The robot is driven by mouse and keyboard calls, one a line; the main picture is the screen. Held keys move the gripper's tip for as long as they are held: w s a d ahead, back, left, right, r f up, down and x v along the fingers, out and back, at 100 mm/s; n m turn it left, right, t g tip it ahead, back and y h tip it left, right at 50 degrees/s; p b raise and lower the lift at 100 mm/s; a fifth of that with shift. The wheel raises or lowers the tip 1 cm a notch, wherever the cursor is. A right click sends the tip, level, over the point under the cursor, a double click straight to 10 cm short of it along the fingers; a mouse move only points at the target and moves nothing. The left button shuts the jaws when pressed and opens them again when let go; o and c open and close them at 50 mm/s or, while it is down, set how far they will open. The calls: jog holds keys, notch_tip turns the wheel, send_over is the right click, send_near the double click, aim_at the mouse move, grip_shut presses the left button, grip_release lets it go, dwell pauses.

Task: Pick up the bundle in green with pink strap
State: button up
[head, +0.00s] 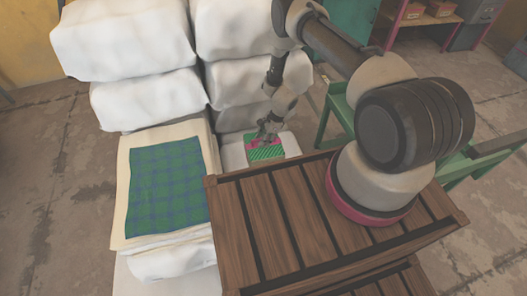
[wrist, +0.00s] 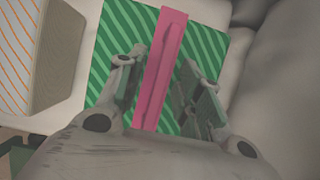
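The green striped bundle (wrist: 112,38) with a pink strap (wrist: 170,40) lies below my gripper in the wrist view. In the head view the bundle (head: 264,154) rests on a white surface behind the wooden slatted top, partly hidden by my gripper (head: 268,132). In the wrist view my gripper (wrist: 164,72) is open, with one finger on each side of the pink strap. I cannot tell whether the fingers touch the bundle. The near part of the bundle is hidden by my gripper.
A white bundle with orange stripes (wrist: 17,50) stands left of the green one. Large white bales (head: 150,98) are stacked at the left and behind. A blue-green plaid cloth (head: 168,185) lies on a cream stack. A green frame (head: 340,108) stands at right.

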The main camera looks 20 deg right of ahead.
jog(key=shift+f, duration=0.15)
jog(key=shift+c, duration=0.4)
grip_shut()
